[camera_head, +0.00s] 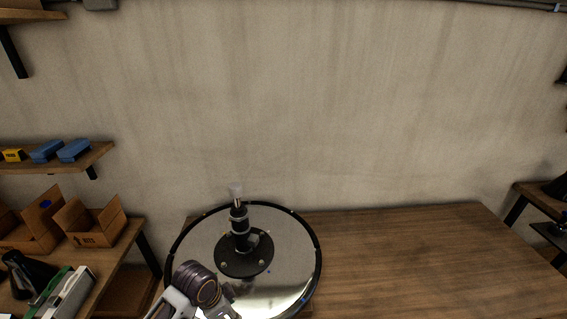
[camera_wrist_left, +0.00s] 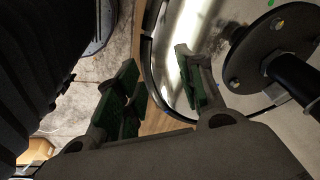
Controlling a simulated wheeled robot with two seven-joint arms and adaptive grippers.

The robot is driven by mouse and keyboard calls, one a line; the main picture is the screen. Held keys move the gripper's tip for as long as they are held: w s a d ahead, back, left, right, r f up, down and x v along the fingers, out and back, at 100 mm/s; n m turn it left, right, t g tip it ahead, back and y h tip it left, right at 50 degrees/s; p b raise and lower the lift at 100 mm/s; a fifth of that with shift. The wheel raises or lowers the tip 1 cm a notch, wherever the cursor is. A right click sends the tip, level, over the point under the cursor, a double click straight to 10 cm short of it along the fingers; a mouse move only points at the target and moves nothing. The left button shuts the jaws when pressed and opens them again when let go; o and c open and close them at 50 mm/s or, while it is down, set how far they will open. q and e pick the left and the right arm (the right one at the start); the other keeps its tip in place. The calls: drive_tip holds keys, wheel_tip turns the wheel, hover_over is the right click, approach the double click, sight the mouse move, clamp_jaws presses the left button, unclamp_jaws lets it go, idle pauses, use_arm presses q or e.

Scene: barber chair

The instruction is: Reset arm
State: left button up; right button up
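My left arm (camera_head: 198,288) comes in at the bottom of the head view, over the near left part of a round shiny disc with a black rim (camera_head: 296,250). A black flange with an upright dark post (camera_head: 239,228) stands on the disc, apart from the arm. In the left wrist view my left gripper (camera_wrist_left: 158,85) is open, with green pads and nothing between them. The flange (camera_wrist_left: 270,48) is to the right of the fingers there. Whether a finger touches the disc I cannot tell. My right gripper is not in view.
The disc rests on a wooden table (camera_head: 420,250), whose right part is bare. At left, shelves hold open cardboard boxes (camera_head: 90,222), blue packs (camera_head: 74,150) and a dark bottle-like item (camera_head: 22,274). A plain wall stands behind.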

use_arm(q)
drive_tip(key=shift+s+a+r+n+t+y, duration=0.8)
drive_tip(key=shift+s+a+n, duration=2.45)
drive_tip(key=shift+s+n, duration=1.5)
wheel_tip(320, 180, down, 34)
drive_tip(key=s+g+b, duration=0.1)
drive_tip(key=s+b, duration=0.1)
drive_tip(key=s+a+f+b, duration=0.1)
drive_tip(key=s+a+f, duration=0.1)
drive_tip(key=s+f, duration=0.9)
drive_tip(key=s+a+f+g+b, duration=0.1)
drive_tip(key=s+a+f, duration=0.1)
drive_tip(key=s+f, duration=0.9)
drive_tip(key=shift+s+f+g, duration=0.25)
drive_tip(key=shift+s+g, duration=0.05)
drive_tip(key=shift+s, duration=0.1)
